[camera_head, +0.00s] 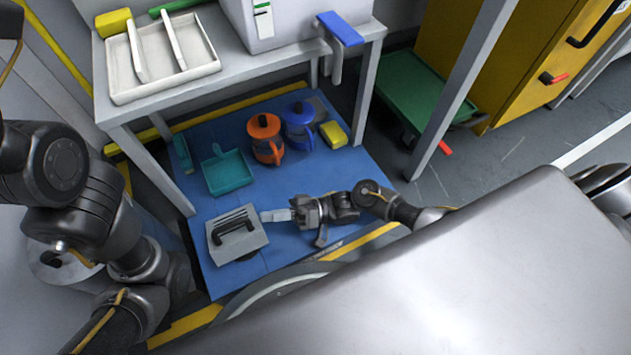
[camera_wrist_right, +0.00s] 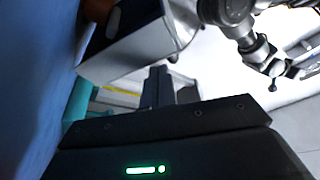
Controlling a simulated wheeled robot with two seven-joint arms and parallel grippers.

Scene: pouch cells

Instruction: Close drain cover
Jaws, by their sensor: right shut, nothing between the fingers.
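In the head view, a grey box-like piece with a slotted top and a black handle, which looks like the drain cover (camera_head: 222,240), sits at the front left of the blue mat. My right gripper (camera_head: 268,216) is low over the mat just right of it, shut and empty, its tip pointing left at the piece's right edge. I cannot tell whether they touch. In the right wrist view, the shut dark fingers (camera_wrist_right: 158,88) lie below a grey box-shaped body (camera_wrist_right: 135,42), probably the same piece. My left arm shows at the left, but its gripper does not.
A grey table (camera_head: 150,105) with a white tray (camera_head: 150,90) stands over the mat's back.

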